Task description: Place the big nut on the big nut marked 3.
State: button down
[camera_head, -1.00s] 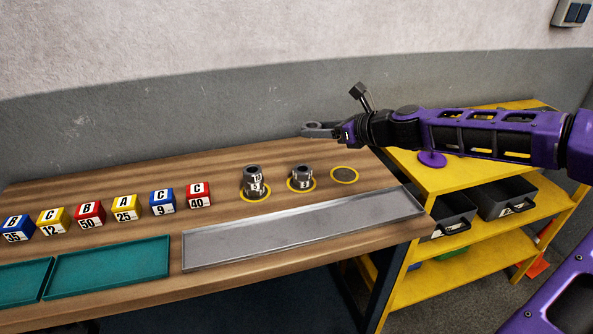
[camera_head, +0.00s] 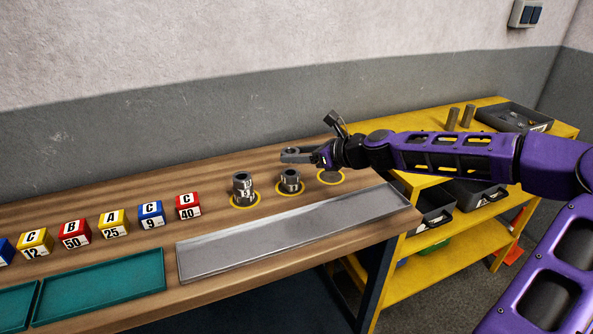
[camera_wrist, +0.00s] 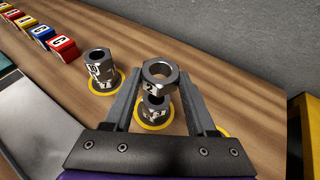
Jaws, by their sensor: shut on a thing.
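My gripper (camera_wrist: 160,92) is shut on a grey big nut (camera_wrist: 158,72) with a 2 on its side. In the head view my gripper (camera_head: 296,156) holds it in the air close above the middle stack. The big nut marked 3 (camera_wrist: 153,113) sits below the held nut, inside a yellow ring; its top opening partly shows. In the head view it is the middle grey piece (camera_head: 290,182). From the wrist view I cannot tell whether the two nuts touch.
A taller grey nut stack (camera_head: 243,188) stands in the left yellow ring. The right ring (camera_head: 331,178) looks empty. A long metal tray (camera_head: 290,235) lies in front. Numbered cubes (camera_head: 150,214) line the left side. A yellow shelf (camera_head: 470,240) stands at the right.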

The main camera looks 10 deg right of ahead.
aim_at(297, 175)
jog(key=shift+f+b, duration=0.35)
jog(key=shift+f, duration=1.55)
jog(key=shift+f, duration=0.15)
jog(key=shift+c, duration=1)
grip_release()
jog(key=shift+s+r, duration=0.1)
jog(key=shift+r, duration=0.1)
jog(key=p+v, duration=0.2)
jog(key=v, duration=1)
